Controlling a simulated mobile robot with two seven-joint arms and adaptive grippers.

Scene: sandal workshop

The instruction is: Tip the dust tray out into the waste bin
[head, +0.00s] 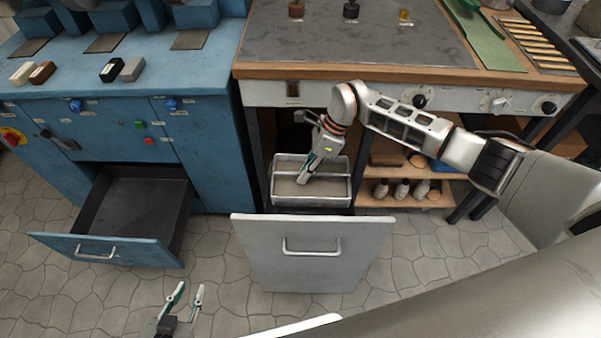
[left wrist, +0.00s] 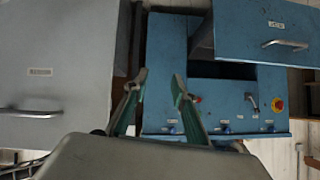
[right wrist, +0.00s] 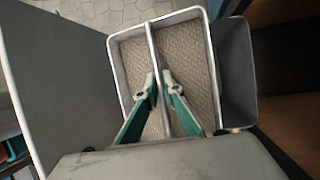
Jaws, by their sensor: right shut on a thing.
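The dust tray (head: 312,203) is a pale metal tray with a centre divider and a beige, grainy floor. It appears level, at the top of the pulled-out grey drawer (head: 345,262) under the bench, which looks like the waste bin. The tray also fills the right wrist view (right wrist: 117,70), with a dark grey bin wall (right wrist: 238,75) beside it. My right gripper (head: 303,181) is shut on the tray's divider. Whether the tray rests on the bin or hangs just above it, I cannot tell. My left gripper (head: 185,297) is open and empty, low over the floor.
A blue machine (head: 220,150) stands at left with its dark, empty-looking drawer (head: 135,215) pulled out. The workbench top (head: 350,45) overhangs the tray from behind. Shelves with bottles (head: 402,189) are to the right of the tray. Tiled floor is open in front.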

